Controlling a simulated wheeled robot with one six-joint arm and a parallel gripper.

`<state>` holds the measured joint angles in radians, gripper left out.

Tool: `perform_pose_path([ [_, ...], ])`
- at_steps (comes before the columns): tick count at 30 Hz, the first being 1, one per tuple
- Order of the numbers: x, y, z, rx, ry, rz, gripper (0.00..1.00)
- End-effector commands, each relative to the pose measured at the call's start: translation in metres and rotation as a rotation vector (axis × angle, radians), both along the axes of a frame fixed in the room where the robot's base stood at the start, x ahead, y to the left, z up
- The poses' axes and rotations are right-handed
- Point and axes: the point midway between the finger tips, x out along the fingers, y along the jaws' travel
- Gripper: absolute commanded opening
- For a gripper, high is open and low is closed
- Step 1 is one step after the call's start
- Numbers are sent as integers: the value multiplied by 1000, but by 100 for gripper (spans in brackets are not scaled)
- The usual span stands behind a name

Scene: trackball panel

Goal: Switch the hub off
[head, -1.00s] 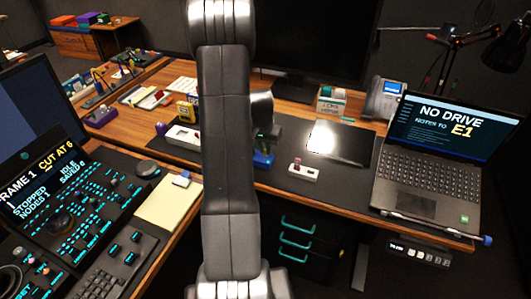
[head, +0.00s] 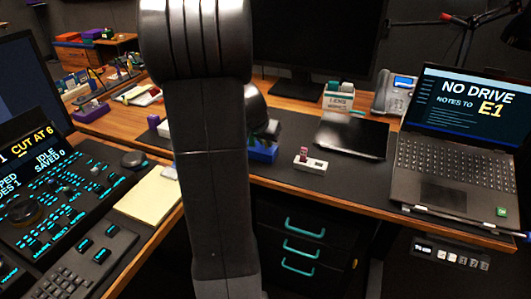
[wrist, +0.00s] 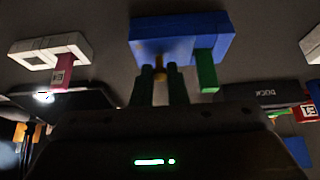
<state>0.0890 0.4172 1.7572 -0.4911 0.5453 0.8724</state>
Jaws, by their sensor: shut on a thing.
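A blue block (head: 262,152) sits on the dark desk mat, just below my gripper (head: 268,130) in the head view. In the wrist view the blue block (wrist: 180,35) has a thin yellow post (wrist: 160,64) and a green piece (wrist: 206,72) sticking out. My gripper (wrist: 160,88) is shut on the yellow post, with a finger on either side. I cannot tell from any label whether this block is the hub. My arm hides part of the desk. A white block with a dark red stick (head: 308,160) stands to the right.
A black tablet (head: 352,137) and an open laptop (head: 450,165) lie to the right. A control console (head: 50,200) stands at left.

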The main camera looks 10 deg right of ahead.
Motion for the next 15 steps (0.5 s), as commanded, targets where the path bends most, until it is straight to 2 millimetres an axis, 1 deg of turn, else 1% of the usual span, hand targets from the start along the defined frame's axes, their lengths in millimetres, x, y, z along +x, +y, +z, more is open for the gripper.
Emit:
perform_pose_path([
  [1, 0, 1, -10, -10, -17, 2, 0],
  [15, -6, 4, -10, -96, -145, 2, 0],
])
